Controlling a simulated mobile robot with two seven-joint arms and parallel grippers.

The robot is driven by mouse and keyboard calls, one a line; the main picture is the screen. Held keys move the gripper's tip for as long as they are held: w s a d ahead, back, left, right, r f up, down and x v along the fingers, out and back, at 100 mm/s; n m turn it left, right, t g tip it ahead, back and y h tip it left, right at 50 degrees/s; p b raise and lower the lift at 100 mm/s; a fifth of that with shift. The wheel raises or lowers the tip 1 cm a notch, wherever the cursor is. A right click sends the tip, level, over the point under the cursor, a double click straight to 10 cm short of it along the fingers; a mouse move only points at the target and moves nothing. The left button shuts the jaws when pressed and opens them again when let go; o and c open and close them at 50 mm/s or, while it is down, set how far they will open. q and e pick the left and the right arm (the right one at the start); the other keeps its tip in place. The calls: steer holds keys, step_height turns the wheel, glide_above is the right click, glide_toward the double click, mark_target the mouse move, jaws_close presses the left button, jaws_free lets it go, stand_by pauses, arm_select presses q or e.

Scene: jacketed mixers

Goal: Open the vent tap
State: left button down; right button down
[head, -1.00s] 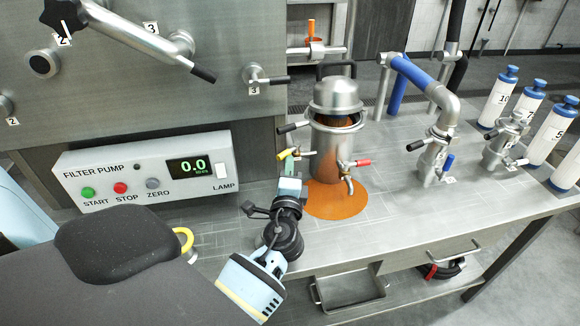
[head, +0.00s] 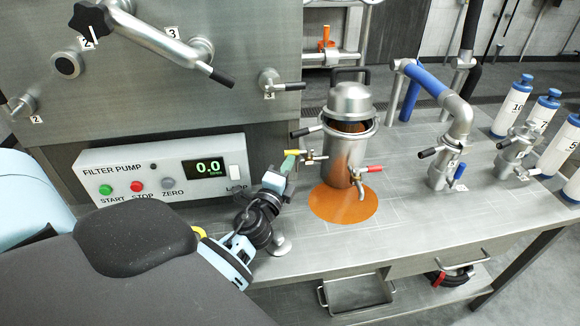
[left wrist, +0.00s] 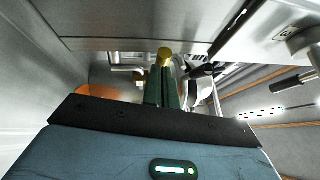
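My left gripper (head: 290,162) reaches the yellow handle from the lower left. In the left wrist view, its green fingers (left wrist: 164,88) are close together with the yellow handle end (left wrist: 165,54) at their tips, and look closed on it. My right gripper is not in view.
The filter pump panel (head: 160,172) reading 0.0 is left of the gripper. A black-handled lever (head: 282,86) projects from the wall above. Blue-sleeved piping (head: 428,80) and white bottles (head: 512,105) stand to the right. The front of the bench is clear.

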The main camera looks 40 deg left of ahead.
arm_select(q)
steer(key=shift+a, duration=0.15)
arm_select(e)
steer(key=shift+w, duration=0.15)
arm_select(q)
steer(key=shift+r, duration=0.1)
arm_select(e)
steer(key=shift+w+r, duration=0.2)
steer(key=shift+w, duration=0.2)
